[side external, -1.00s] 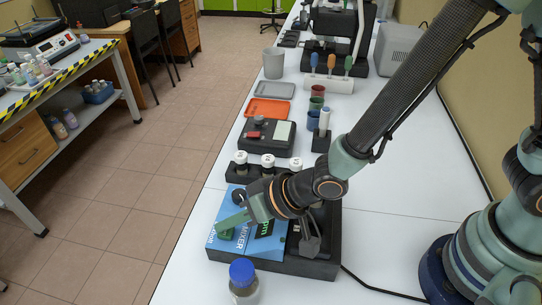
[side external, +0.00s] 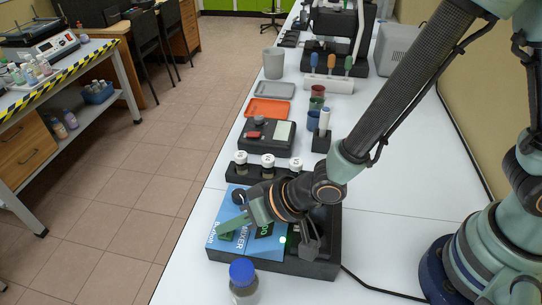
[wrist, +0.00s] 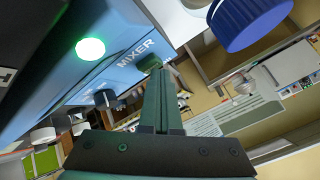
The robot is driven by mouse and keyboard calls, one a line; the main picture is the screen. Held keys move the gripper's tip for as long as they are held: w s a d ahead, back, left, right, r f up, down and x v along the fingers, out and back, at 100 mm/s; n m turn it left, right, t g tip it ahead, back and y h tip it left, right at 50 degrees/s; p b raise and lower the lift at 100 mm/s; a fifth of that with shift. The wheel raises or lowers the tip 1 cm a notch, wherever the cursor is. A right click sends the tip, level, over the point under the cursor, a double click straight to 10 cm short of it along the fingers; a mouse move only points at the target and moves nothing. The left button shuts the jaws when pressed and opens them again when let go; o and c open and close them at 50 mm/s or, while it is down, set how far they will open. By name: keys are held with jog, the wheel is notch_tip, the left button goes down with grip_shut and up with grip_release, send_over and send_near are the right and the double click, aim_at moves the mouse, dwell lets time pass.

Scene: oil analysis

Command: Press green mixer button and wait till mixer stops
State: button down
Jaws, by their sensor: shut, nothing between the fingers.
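The mixer has a blue panel (side external: 219,248) on a dark base; it also shows in the wrist view (wrist: 118,80), tilted. Its green button (side external: 228,237) is by the tip of my gripper (side external: 224,230). In the wrist view my gripper (wrist: 154,72) is shut and empty, its tip at the green button (wrist: 149,63), seemingly touching it; the fingers partly hide the contact. A round green light (side external: 282,240) glows on the panel, bright in the wrist view (wrist: 90,48). A grey holder (side external: 310,248) stands at the mixer's right part; its contents are unclear.
A blue-capped bottle (side external: 242,271) stands close in front of the mixer. Several white-capped vials (side external: 267,161) sit in a rack behind it. A dark device (side external: 266,137) and an orange tray (side external: 267,108) lie farther back. The table right of the mixer is mostly clear, except for a cable.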

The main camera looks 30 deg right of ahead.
aim_at(232, 234)
jog(key=shift+r, duration=0.9)
jog(key=shift+r, duration=2.5)
